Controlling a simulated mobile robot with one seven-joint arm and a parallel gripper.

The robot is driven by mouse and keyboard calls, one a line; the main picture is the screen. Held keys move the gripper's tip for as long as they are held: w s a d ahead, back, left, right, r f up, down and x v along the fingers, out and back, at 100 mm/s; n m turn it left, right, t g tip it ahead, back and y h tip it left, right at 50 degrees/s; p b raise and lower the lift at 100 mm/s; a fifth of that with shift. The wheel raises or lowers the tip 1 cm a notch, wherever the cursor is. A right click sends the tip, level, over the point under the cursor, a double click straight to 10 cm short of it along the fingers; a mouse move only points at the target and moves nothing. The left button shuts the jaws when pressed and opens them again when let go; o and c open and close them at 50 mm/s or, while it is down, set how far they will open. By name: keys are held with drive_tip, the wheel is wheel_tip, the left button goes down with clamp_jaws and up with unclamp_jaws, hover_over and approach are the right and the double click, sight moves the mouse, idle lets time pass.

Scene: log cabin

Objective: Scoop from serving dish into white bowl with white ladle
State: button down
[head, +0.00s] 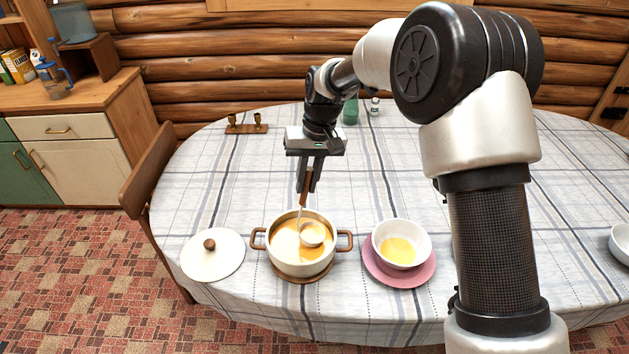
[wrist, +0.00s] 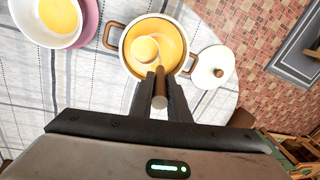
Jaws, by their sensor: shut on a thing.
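The serving dish (head: 285,265) is a cream pot with two brown handles, holding orange-yellow soup. It also shows in the wrist view (wrist: 124,50). The white ladle (head: 312,234) has its bowl in the pot at the soup's surface, with some soup in it; its brown handle (wrist: 159,98) rises upright. My gripper (head: 306,185) is shut on that handle above the pot. The white bowl (head: 417,232) stands right of the pot on a pink plate (head: 400,280), with yellow soup in its bottom. Part of the bowl shows in the wrist view (wrist: 24,18).
A white lid (head: 212,262) with a brown knob lies left of the pot. The pot rests on a round wooden trivet (head: 297,280). A candle holder (head: 247,128) and a green glass (head: 350,112) stand farther back. Another white bowl (head: 621,240) is at the right edge. The table's middle is clear.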

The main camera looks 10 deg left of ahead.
drive_tip(key=shift+s+a+r+p, duration=0.1)
drive_tip(key=shift+a+r+p, duration=0.25)
drive_tip(key=shift+r, duration=0.25)
drive_tip(key=r+p, duration=0.1)
drive_tip(key=a+r+p, duration=0.1)
drive_tip(key=r, duration=0.1)
drive_tip(key=shift+s, duration=0.1)
drive_tip(key=s+a+r+h+p, duration=0.1)
drive_tip(key=a+r+h, duration=0.1)
drive_tip(key=a, duration=0.3)
drive_tip(key=shift+s+a+r+t+h+p, duration=0.2)
drive_tip(key=shift+r+t+h+p, duration=0.1)
drive_tip(key=shift+t, duration=0.1)
drive_tip(key=shift+w, duration=0.1)
